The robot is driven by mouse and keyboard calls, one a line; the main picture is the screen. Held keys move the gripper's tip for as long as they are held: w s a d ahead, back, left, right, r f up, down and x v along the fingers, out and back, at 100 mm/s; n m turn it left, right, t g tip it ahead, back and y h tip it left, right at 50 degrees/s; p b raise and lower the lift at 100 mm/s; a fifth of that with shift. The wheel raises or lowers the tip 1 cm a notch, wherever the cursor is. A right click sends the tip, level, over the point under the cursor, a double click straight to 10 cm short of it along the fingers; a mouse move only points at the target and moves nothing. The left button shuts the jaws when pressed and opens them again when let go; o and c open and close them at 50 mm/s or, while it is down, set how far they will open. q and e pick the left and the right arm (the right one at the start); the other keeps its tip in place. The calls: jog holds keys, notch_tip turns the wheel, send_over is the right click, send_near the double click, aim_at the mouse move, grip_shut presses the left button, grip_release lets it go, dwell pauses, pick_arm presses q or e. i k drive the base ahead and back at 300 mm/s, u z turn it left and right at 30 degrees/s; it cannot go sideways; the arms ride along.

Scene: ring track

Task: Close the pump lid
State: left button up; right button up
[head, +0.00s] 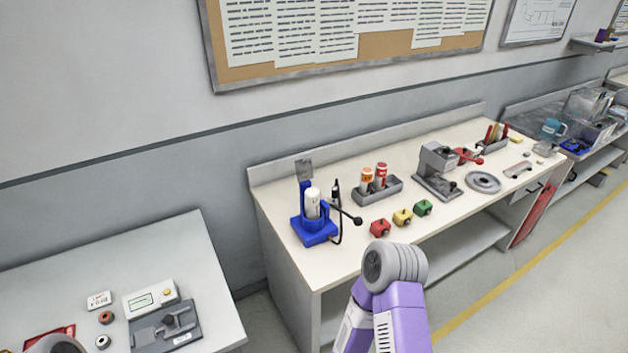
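The blue pump (316,229) stands near the left end of the long workbench. A white cylinder (312,203) sits upright in it. A grey plate (304,169) stands up at the top of its blue back post and looks like the lid, raised; its hinge is too small to make out. A black lever with a ball end (350,215) sticks out to the right. Neither of my grippers shows in the head view. A purple and grey part of my arm rises at the bottom centre, in front of the bench and apart from the pump.
On the long bench (285,262) are red, yellow and green toy cars (402,217), a grey tray (378,190) with two bottles, and a grey press (438,170). A lower table (195,262) with a grey device (165,328) is at left. A gap separates the two tables.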

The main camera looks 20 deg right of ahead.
aim_at(304, 167)
jog(key=z, duration=0.5)
jog(key=k, duration=1.15)
jog(key=z, duration=1.05)
jog(key=i, duration=1.2)
jog(key=u, duration=0.7)
jog(key=i, duration=0.8)
jog(key=u, duration=0.95)
